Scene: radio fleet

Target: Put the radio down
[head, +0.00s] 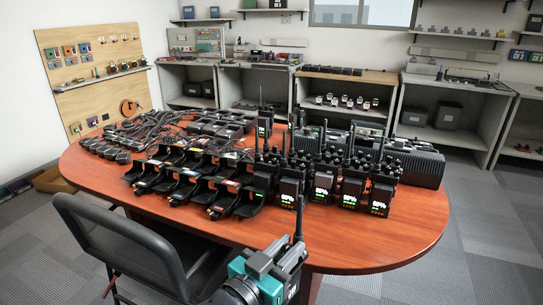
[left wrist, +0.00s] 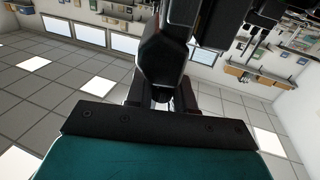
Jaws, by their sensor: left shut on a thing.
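My left gripper (head: 280,262), teal and black, is at the bottom of the head view, in front of the table's near edge. It is shut on a black radio (head: 299,224), whose antenna points up; its body is partly hidden by the fingers. In the left wrist view a dark shape between the fingers (left wrist: 160,100) appears to be the held radio (left wrist: 163,58). Several similar radios (head: 352,193) with lit displays stand upright on the wooden table (head: 420,232). Rows of black charger cradles (head: 190,187), several with no radio in them, lie left of them. My right gripper is not in view.
A black chair (head: 118,240) stands at the table's near left side. Cables (head: 125,135) and dark cases (head: 418,160) crowd the table's far part. The near right rim is bare. Shelves and benches (head: 440,110) line the back wall.

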